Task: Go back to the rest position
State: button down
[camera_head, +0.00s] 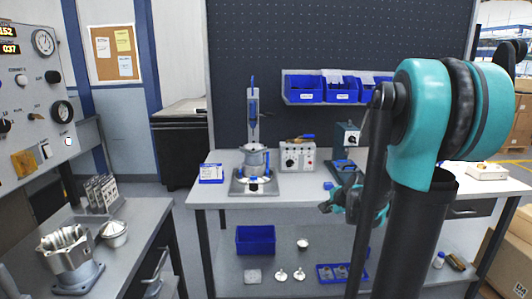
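My arm, teal and black, rises at the right of the head view and covers part of the workbench behind it. My gripper (328,198) hangs in front of the bench's front edge, pointing left. Its fingers are small and dark in this view, and I cannot tell whether they are apart or shut. I see no object clearly held in it. A metal housing (254,160) sits upright in a fixture with a blue-handled column on the bench, left of my gripper and apart from it.
Blue bins (304,89) hang above. A blue crate (255,239) sits on the lower shelf. Another housing (70,258) and a domed part (113,232) stand on the left bench.

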jog(key=s+a+f+n+g+h, duration=0.1)
jog(key=s+f+n, duration=0.1)
jog(key=s+n, duration=0.3)
jog(key=s+a+f+n+g+h, duration=0.1)
jog(key=s+n, duration=0.4)
jog(key=s, duration=0.7)
jog(key=s+a+f+n+g, duration=0.1)
jog(key=s+f+n+g, duration=0.1)
jog(key=s+f+n, duration=0.3)
jog(key=s, duration=0.3)
jog(key=shift+s+f+h, duration=0.25)
jog(key=shift+s+h, duration=0.1)
jog(key=shift+h, duration=0.05)
